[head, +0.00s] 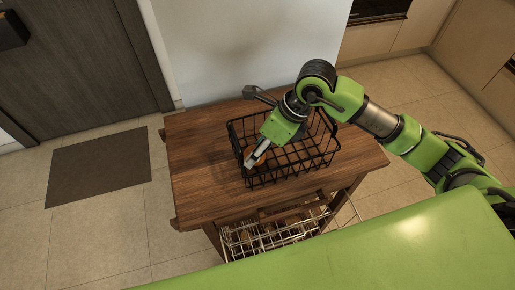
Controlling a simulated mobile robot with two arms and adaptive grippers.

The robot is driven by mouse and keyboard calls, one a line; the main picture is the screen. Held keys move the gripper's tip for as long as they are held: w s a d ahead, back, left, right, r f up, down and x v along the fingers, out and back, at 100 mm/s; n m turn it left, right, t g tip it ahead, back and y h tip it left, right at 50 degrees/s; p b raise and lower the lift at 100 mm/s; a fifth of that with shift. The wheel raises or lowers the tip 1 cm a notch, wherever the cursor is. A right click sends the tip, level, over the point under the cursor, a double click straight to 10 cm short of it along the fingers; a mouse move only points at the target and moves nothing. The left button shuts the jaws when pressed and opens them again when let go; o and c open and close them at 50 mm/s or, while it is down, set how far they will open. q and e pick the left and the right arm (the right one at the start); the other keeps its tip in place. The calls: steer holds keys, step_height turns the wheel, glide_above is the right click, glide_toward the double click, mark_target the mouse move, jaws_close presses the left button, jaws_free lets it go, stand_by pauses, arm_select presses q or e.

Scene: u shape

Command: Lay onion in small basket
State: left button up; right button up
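A black wire basket (330,158) stands on the wooden table. A small orange-brown round thing, which looks like the onion (249,151), shows in the left part of the basket, partly hidden by my gripper. My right gripper (251,162) reaches down into the basket from the right, with its fingertips right at the onion. The fingers overlap the onion in this view, so I cannot tell whether they grip it or only touch it. My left gripper is not in view.
The wooden table (195,185) has bare room left of the basket. A metal wire rack (270,236) sits below the tabletop at the front. A white wall stands behind. A dark mat (98,167) lies on the tiled floor at the left.

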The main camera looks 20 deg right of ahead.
steer(key=b+v, duration=0.1)
steer(key=v, duration=1.1)
steer(key=shift+b, duration=0.3)
steer(key=shift+s+a, duration=0.1)
